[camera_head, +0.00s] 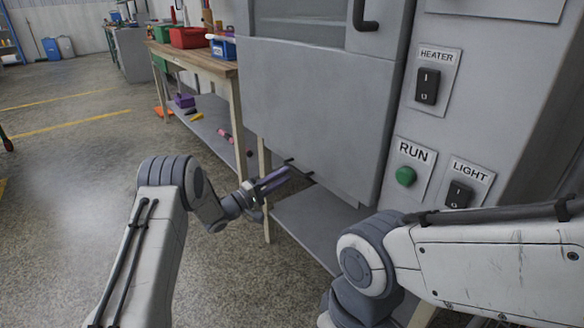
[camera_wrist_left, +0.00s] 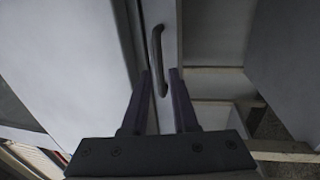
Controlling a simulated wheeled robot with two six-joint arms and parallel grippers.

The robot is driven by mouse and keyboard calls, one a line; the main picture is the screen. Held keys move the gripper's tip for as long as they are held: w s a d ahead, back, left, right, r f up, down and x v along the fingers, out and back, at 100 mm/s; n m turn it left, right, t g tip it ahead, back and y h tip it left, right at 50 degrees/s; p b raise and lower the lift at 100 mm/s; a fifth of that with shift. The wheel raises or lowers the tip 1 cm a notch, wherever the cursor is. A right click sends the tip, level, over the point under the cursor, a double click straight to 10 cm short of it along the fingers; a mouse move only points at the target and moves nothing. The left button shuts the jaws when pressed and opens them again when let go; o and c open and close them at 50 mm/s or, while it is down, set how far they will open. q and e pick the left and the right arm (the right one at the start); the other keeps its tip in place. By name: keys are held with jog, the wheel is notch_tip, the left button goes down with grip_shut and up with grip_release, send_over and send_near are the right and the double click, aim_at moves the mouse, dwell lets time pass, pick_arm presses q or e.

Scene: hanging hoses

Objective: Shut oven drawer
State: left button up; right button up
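The grey oven (camera_head: 320,100) stands in front of me, with its control panel on the right. My left gripper (camera_head: 276,180) is at the lower left edge of the oven front, low down. In the left wrist view my left gripper (camera_wrist_left: 161,85) has its two fingers apart. A dark curved handle (camera_wrist_left: 157,50) on a narrow pale front shows ahead, its lower end between the fingertips. I cannot tell whether the fingers touch it. The drawer's opening is not clear in the head view. My right gripper is out of view; only its arm shows at the lower right.
The control panel has a heater switch (camera_head: 428,86), a green run button (camera_head: 405,176) and a light switch (camera_head: 459,194). A dark door handle (camera_head: 365,14) is at the top. The floor on the left is open.

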pick_arm(q)
jog(key=p+v, duration=0.1)
jog(key=v, duration=0.4)
jog(key=shift+s+a, duration=0.15)
jog(key=shift+a, duration=0.1)
